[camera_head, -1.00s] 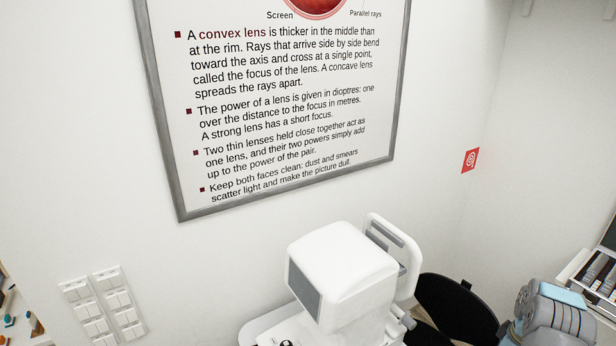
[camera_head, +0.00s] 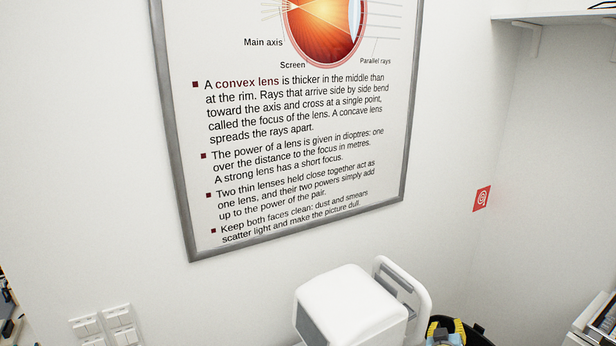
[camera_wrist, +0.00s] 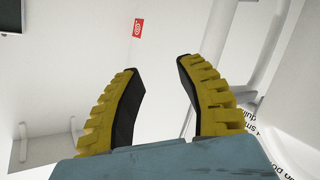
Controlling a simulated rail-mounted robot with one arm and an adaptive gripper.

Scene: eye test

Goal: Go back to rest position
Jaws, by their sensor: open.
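My gripper (camera_head: 446,325) shows at the bottom edge of the head view, just right of the white eye-test machine (camera_head: 350,305). Only part of it shows there. In the wrist view my gripper (camera_wrist: 160,68) has two yellow ribbed fingers with black pads. They stand apart with nothing between them. The pale blue gripper body fills the bottom of that view.
A framed poster on lenses (camera_head: 290,150) hangs on the white wall. A red sign (camera_head: 482,199) is on the wall to its right. A shelf (camera_head: 560,17) juts out at upper right. White switch plates (camera_head: 106,328) are at lower left.

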